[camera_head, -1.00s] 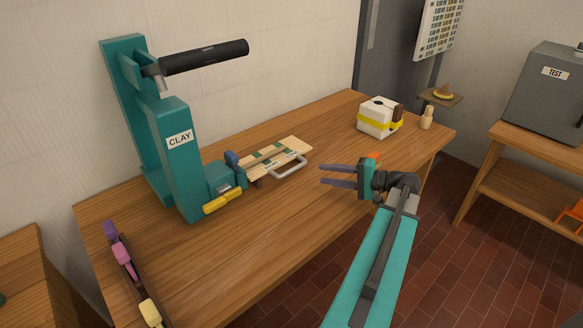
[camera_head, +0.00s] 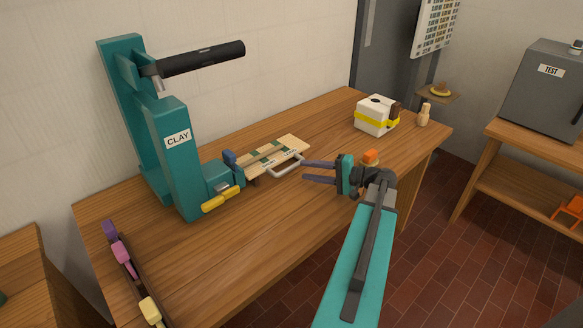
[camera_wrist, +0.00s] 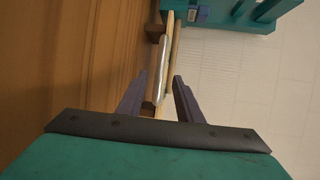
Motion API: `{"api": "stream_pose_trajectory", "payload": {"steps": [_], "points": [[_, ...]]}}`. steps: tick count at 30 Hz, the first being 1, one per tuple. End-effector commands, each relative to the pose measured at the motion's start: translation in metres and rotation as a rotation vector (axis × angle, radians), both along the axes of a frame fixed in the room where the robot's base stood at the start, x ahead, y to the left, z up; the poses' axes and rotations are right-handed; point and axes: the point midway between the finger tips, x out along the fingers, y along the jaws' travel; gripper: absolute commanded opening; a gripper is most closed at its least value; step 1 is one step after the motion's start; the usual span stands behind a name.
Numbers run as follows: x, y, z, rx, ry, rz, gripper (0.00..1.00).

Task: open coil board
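The coil board (camera_head: 266,157) is a pale wooden board with green strips, lying at the front of the teal clay extruder (camera_head: 176,150). A light grey loop handle (camera_head: 287,168) sticks out from its near edge. My gripper (camera_head: 304,170) is open, its two purple fingers pointing left at the handle's right end. In the wrist view the fingers (camera_wrist: 159,88) are spread apart, and the handle (camera_wrist: 162,70) and the board's edge (camera_wrist: 173,60) lie ahead between them. I cannot tell whether the fingers touch the handle.
A white block with a yellow band (camera_head: 376,116) and a small wooden figure (camera_head: 424,115) stand at the table's far right. An orange thing (camera_head: 370,157) shows behind my wrist. A rack with coloured pieces (camera_head: 128,262) lies at the left. The table front (camera_head: 250,235) is clear.

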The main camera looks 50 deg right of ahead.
Motion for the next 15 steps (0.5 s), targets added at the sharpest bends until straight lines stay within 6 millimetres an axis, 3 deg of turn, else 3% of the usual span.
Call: {"api": "stream_pose_trajectory", "payload": {"steps": [15], "points": [[0.061, 0.021, -0.011, 0.000, 0.001, 0.001, 0.33]]}}
